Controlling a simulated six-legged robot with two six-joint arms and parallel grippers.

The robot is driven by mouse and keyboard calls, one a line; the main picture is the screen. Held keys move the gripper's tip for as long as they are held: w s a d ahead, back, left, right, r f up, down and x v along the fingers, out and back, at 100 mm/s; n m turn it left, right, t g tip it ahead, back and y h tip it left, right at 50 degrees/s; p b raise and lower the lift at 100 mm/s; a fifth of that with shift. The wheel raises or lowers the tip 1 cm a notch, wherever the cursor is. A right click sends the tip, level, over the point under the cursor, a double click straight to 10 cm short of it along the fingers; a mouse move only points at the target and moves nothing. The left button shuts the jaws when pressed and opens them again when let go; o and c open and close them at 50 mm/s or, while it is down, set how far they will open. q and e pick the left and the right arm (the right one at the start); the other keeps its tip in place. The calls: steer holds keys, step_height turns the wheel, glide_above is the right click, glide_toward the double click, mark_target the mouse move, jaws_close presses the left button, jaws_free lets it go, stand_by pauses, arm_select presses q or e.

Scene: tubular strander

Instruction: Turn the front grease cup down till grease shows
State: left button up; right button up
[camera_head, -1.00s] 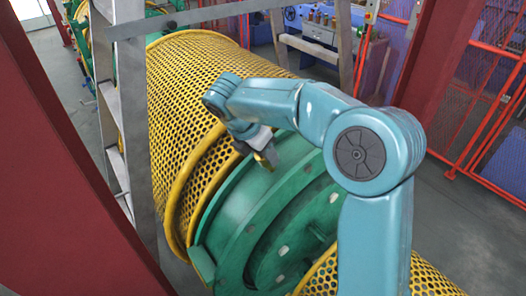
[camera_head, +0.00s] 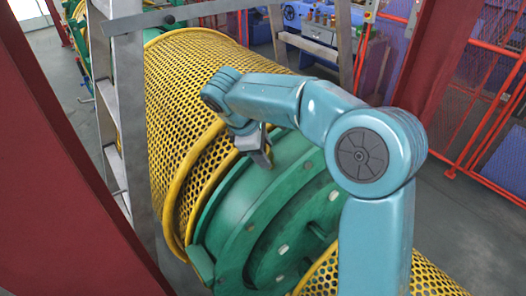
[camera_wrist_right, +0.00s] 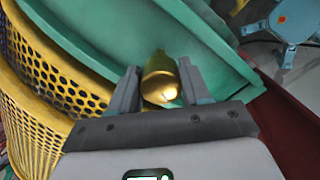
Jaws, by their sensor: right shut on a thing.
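The brass grease cup (camera_wrist_right: 160,80) stands at the green bearing housing (camera_head: 238,215). It shows between the fingers in the right wrist view. My right gripper (camera_head: 264,156) is at the top of the green housing, beside the yellow mesh guard. In the right wrist view my right gripper (camera_wrist_right: 157,85) is shut on the cup, one grey finger on each side. In the head view the fingers and wrist hide the cup. I see no grease around the cup; its base is hard to make out. My left gripper is in neither view.
A yellow perforated guard (camera_head: 185,110) lies left of the green housing. A grey ladder (camera_head: 104,100) stands at the left. Dark red frame members (camera_head: 60,190) flank the machine, and red fencing (camera_head: 480,130) stands at the right.

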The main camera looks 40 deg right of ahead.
steer(key=m+b, duration=0.1)
steer(key=m, duration=0.3)
steer(key=m+b, duration=0.1)
steer(key=m, duration=0.2)
steer(key=shift+a+m, duration=0.1)
steer(key=shift+m, duration=0.2)
steer(key=m+b, duration=0.1)
steer(key=m, duration=0.2)
steer(key=m+b, duration=0.1)
steer(key=m, duration=0.2)
steer(key=shift+s+a+f, duration=0.1)
steer(key=shift+a+f, duration=0.05)
steer(key=shift+m, duration=0.4)
steer(key=shift+a+f, duration=0.1)
steer(key=o, duration=0.9)
steer(key=shift+o, duration=0.4)
steer(key=shift+s, duration=0.1)
steer(key=shift+r, duration=0.2)
